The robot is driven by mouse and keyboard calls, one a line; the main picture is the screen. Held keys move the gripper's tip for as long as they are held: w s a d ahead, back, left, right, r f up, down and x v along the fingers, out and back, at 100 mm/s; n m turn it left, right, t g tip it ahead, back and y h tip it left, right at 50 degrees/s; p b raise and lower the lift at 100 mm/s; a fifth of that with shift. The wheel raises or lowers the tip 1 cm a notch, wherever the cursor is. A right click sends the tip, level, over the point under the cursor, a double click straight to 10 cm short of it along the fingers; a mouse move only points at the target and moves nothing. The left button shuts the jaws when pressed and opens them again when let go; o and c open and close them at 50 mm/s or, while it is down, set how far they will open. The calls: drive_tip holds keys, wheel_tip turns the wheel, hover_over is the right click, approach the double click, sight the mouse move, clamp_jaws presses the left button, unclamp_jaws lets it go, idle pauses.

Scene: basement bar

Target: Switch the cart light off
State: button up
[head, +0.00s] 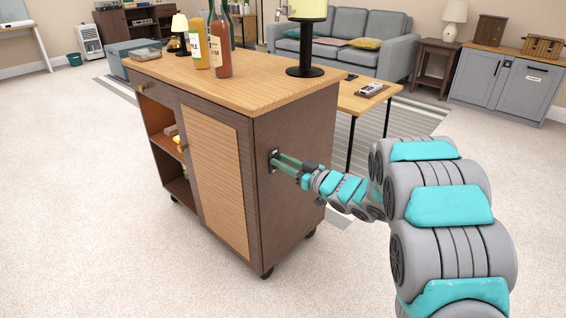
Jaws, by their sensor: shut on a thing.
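The cart (285,190) is a brown wooden cabinet on casters with a light wood top, in the middle of the head view. A small dark switch plate (274,155) is on its right side panel. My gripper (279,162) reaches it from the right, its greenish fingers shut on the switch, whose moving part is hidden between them. A lamp with a black base (305,71) and a pale yellow shade (307,9) stands on the cart top.
A low table (375,98) with a remote (371,88) is behind the cart. A grey sofa (378,42) is farther back. Carpet in front is clear.

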clamp_jaws()
drive_tip(key=t+y+b, duration=0.1)
drive_tip(key=b, duration=0.1)
drive_tip(key=f+t+y+b, duration=0.1)
drive_tip(key=shift+s+d+y+b, duration=0.1)
drive_tip(key=shift+y+b, duration=0.2)
drive_tip(key=shift+b, duration=0.05)
drive_tip(key=o, duration=0.7)
unclamp_jaws()
